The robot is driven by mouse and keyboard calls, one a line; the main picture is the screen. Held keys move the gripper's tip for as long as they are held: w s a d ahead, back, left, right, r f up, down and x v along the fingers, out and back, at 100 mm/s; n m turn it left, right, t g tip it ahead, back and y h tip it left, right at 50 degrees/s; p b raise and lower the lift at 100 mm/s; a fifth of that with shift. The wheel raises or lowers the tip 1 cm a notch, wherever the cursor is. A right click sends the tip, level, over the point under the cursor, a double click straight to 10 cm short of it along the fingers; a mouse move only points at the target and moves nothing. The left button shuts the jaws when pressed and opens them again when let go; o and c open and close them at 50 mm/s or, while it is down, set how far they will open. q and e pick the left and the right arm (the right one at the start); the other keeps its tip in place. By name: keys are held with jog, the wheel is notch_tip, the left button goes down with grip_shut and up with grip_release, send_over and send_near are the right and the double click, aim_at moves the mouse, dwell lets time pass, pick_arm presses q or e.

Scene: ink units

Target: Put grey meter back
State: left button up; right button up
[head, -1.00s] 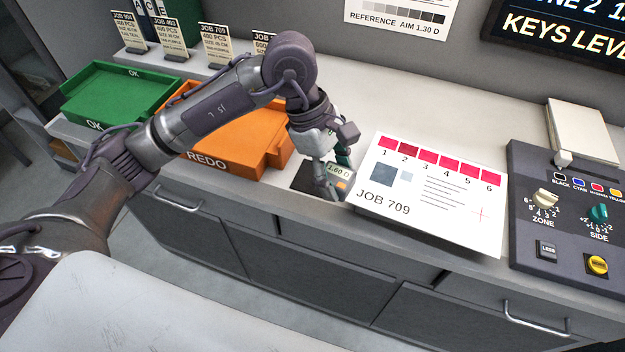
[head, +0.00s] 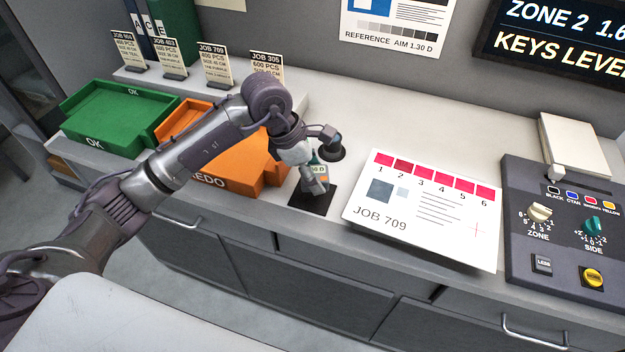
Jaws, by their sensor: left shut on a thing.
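The grey meter (head: 319,170) shows its small display and is partly hidden by my fingers. My left gripper (head: 316,178) is shut on it, over the dark square mat (head: 318,203) on the counter. I cannot tell whether the meter touches the mat. My right gripper is not in view.
The JOB 709 sheet (head: 430,235) with red patches lies just right of the mat. The orange REDO tray (head: 225,160) and green OK tray (head: 110,112) are at left, a control panel (head: 560,265) at right.

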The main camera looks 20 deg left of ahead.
pick_arm(q)
jog(key=shift+w+a+f, duration=0.15)
jog(key=shift+w+a, duration=0.05)
jog(key=shift+a, duration=0.05)
notch_tip(320, 180, down, 3)
jog(key=shift+f+p, duration=0.1)
jog(key=shift+p, duration=0.55)
jog(key=shift+f, duration=0.6)
jog(key=o, duration=1.2)
